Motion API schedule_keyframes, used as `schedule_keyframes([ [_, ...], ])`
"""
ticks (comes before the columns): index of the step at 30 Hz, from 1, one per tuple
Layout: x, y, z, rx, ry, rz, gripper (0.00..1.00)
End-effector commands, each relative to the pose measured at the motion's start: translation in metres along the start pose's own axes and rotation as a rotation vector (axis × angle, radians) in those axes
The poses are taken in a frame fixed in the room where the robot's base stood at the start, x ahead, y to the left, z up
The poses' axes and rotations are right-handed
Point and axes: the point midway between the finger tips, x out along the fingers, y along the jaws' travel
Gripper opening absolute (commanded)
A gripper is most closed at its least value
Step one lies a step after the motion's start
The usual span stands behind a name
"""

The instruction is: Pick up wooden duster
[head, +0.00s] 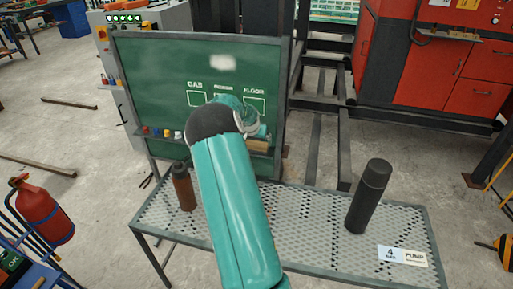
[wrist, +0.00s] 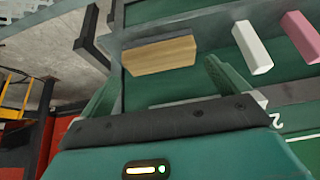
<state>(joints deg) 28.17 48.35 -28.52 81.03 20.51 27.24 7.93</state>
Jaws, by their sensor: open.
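The wooden duster (wrist: 160,55) is a light wood block with a dark grey layer along one long side. In the head view the duster (head: 257,146) lies on the ledge at the lower right of the green chalkboard (head: 150,80). My gripper (wrist: 164,72) is open and empty, with its two teal fingers spread to either side of the duster in the wrist view. The duster appears just ahead of the fingertips; I cannot tell the exact gap. In the head view my arm hides most of the gripper and part of the ledge.
A white stick (wrist: 252,48) and a pink stick (wrist: 299,37) lie on the ledge beside the duster. A perforated metal table (head: 300,215) stands in front of the board, bearing a brown bottle (head: 183,187) and a dark cylinder (head: 368,196). A red cabinet (head: 445,75) stands right.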

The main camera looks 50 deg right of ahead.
Motion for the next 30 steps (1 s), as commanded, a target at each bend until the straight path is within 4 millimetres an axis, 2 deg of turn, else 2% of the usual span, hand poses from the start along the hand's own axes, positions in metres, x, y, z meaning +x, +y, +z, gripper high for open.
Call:
schedule_keyframes([
  [10,0.045,0.0,-0.001,-0.001,-0.001,0.001,1.0],
  [19,0.051,0.0,-0.001,-0.001,-0.001,0.0,1.0],
  [20,0.051,0.0,-0.001,-0.001,-0.001,0.0,0.96],
  [24,0.051,0.0,-0.001,-0.001,-0.001,0.0,0.69],
  [30,0.051,0.0,-0.001,-0.001,0.0,0.0,0.68],
])
